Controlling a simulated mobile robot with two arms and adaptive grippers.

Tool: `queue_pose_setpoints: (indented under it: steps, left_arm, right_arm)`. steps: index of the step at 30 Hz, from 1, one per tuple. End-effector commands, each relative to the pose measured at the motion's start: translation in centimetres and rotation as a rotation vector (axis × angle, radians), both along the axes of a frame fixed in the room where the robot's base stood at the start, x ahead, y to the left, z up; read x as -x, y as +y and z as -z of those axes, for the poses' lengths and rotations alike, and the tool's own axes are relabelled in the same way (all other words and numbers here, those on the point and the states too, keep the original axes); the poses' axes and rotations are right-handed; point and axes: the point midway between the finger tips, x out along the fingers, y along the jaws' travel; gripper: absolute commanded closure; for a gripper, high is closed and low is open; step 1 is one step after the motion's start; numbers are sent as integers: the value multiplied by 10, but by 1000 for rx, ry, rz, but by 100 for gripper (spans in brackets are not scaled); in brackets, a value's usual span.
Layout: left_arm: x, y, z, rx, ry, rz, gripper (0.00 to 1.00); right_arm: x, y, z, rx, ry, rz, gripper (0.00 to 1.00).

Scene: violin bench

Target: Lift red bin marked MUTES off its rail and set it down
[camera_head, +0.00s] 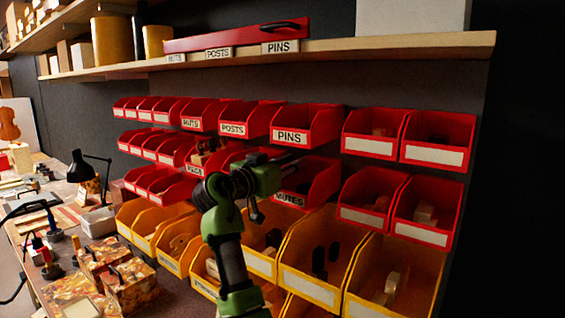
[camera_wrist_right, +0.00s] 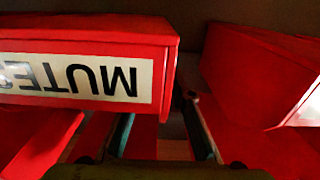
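The red bin marked MUTES (camera_head: 322,186) hangs in the third row of red bins in the head view, its label low on its front and partly covered by my arm. In the right wrist view the MUTES bin (camera_wrist_right: 95,35) shows upside down, close up, at upper left. My right gripper (camera_head: 292,160) is at the bin's upper left in the head view. In the wrist view the fingers of my right gripper (camera_wrist_right: 162,140) are apart, near the bin's side edge, with nothing clearly gripped. The rail is hidden. My left gripper is not in view.
Neighbouring red bins (camera_head: 367,195) sit close on the right, and another red bin (camera_wrist_right: 262,75) is beside the fingers. The red PINS bin (camera_head: 290,137) is just above. Yellow bins (camera_head: 310,291) are below. A wooden shelf (camera_head: 390,45) overhangs; the bench at left is cluttered.

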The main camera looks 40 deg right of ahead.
Motion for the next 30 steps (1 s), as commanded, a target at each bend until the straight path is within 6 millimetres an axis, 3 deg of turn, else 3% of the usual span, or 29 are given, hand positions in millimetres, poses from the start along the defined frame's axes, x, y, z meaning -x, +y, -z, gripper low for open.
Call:
queue_pose_setpoints:
  steps: [11, 12, 15, 30]
  left_arm:
    - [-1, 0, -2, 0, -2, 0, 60]
    - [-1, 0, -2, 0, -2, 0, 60]
    - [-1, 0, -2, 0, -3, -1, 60]
    - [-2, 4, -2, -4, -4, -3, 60]
  right_arm:
    - [-2, -8, 0, 0, 0, 0, 78]
    - [-2, -8, 0, 0, 0, 0, 80]
    - [-2, -7, 0, 0, 0, 0, 100]
    - [-2, -7, 0, 0, 0, 0, 100]
